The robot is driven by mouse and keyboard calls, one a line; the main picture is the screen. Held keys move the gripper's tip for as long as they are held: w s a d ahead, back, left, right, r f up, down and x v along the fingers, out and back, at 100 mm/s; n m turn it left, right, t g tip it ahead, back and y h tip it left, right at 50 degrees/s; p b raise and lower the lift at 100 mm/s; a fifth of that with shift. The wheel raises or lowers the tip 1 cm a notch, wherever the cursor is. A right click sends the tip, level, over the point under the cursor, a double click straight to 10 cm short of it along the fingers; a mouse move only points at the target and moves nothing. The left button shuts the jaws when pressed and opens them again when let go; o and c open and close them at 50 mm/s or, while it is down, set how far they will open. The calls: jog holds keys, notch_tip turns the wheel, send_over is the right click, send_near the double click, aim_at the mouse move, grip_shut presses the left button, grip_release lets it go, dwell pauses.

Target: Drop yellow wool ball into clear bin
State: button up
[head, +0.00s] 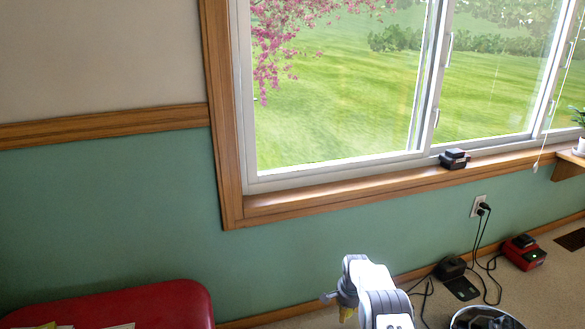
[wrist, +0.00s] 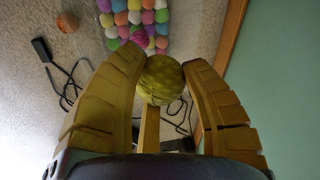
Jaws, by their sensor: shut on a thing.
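The yellow wool ball (wrist: 160,79) is olive-yellow and sits between the two fingers of my gripper (wrist: 164,62) in the wrist view. The fingers are shut on it from both sides, near their tips. Beyond it, at the top of the wrist view, several coloured balls (wrist: 134,17) lie in close rows, seen from above. They appear to be in the clear bin, but its walls are hard to make out. In the head view only a small part of my gripper (head: 348,311) shows at the bottom edge; the ball and bin cannot be made out there.
An orange-brown ball (wrist: 67,22) lies on the carpet left of the coloured balls. Black cables (head: 481,255) run from a wall outlet (head: 478,206) to the floor. A red device (head: 523,252) stands by the green wall. A red seat (head: 150,303) is at lower left.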

jog(key=shift+f+b, duration=0.95)
jog(key=shift+f, duration=0.95)
jog(key=o, duration=0.9)
jog(key=shift+s+r, duration=0.35)
jog(key=shift+r, duration=1.6)
jog(key=shift+s+r, duration=0.3)
jog(key=shift+r, duration=1.7)
jog(key=shift+s+r, duration=0.35)
jog(key=shift+r, duration=1.6)
